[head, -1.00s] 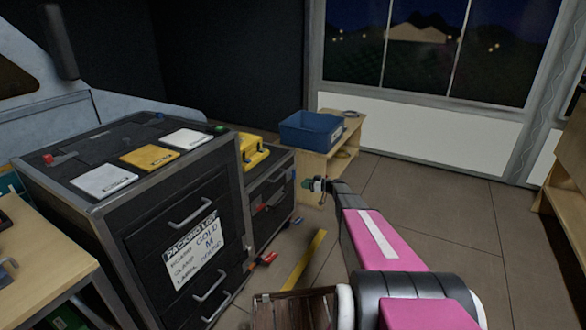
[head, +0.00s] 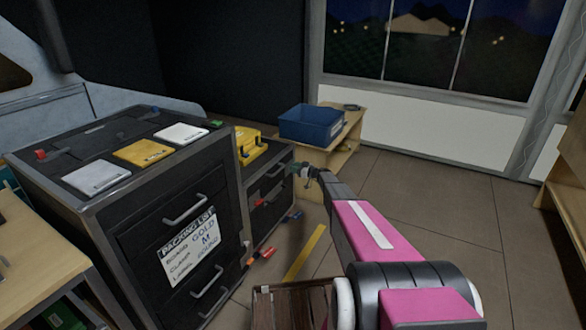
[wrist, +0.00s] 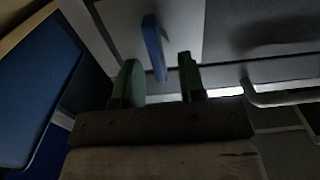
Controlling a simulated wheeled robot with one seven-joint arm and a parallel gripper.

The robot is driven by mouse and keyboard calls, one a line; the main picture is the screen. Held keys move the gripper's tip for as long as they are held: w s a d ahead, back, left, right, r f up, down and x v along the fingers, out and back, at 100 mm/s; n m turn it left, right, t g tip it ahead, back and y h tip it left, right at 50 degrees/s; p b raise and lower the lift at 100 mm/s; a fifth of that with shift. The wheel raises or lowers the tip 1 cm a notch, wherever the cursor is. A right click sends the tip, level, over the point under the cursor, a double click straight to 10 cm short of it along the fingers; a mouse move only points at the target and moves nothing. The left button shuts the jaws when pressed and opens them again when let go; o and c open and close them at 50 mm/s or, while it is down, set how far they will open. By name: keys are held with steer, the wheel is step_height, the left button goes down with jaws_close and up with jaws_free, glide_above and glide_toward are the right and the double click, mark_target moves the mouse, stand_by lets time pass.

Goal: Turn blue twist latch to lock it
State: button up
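The blue twist latch (wrist: 153,47) shows in the wrist view as a narrow upright blue bar on a pale grey panel. My gripper (wrist: 159,65) is open, with one green finger on each side of the bar's lower end. I see no clear contact, and I cannot tell how deep the bar reaches between the fingers. In the head view my gripper (head: 296,168) is small, at the right end of the low dark cabinet (head: 262,192). I cannot make out the latch there.
A blue bin (head: 312,124) stands on a wooden shelf (head: 340,150) behind my gripper. A yellow case (head: 250,146) sits on the low cabinet. A metal handle (wrist: 278,98) is right of the fingers. The tall drawer cabinet (head: 150,210) stands left; open floor lies right.

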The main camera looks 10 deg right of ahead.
steer(key=shift+w+a, duration=0.45)
steer(key=shift+a, duration=0.15)
jaws_close()
steer(key=shift+w+d+f+m, duration=0.15)
steer(key=shift+w+f+m, duration=0.15)
steer(key=shift+m, duration=2.7)
steer(key=shift+w+d+f+m, duration=0.2)
steer(key=shift+f+m, duration=0.15)
steer(key=shift+m, duration=2.65)
steer(key=shift+w+d+f+m, duration=0.2)
steer(key=shift+f+m, duration=0.1)
steer(key=shift+m, duration=2.7)
